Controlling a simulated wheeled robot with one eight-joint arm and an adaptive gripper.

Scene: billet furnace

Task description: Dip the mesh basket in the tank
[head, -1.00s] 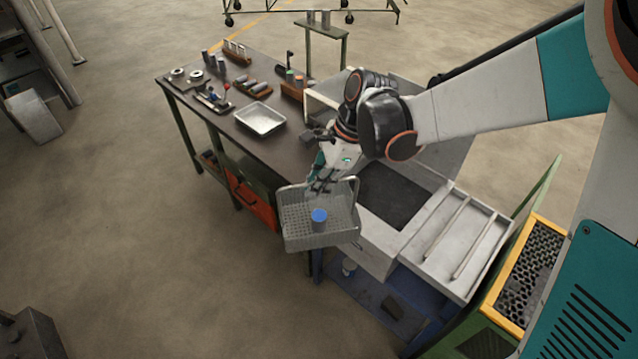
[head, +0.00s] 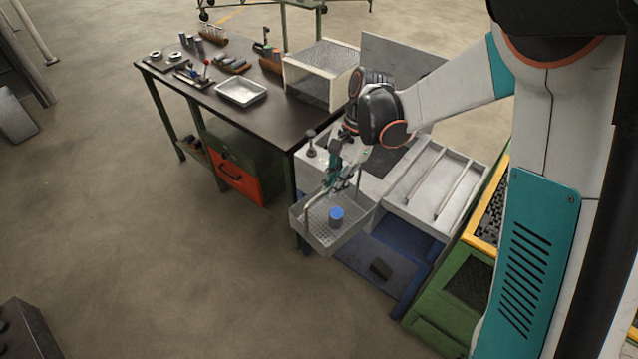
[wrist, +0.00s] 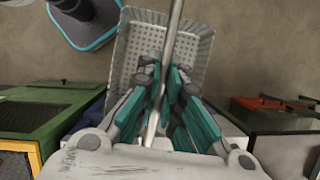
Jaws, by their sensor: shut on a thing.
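The grey mesh basket (head: 356,233) hangs in the air from its handle, its floor roughly level. A blue-topped cylinder (head: 336,216) stands inside it. My gripper (head: 341,178) is shut on the basket's handle. In the wrist view my gripper (wrist: 165,92) has its teal fingers on both sides of the handle bar, with the perforated basket (wrist: 192,42) beyond. The pale tank (head: 312,174) lies behind the basket, partly hidden by my arm. The basket is outside the tank, in front of its near side.
A drain tray with two rails (head: 408,200) adjoins the tank on the right. A green cabinet (head: 440,310) stands further right. The dark workbench (head: 200,98) on the left holds a metal tray (head: 241,91), a wire cage (head: 322,75) and small tools. Open floor lies front left.

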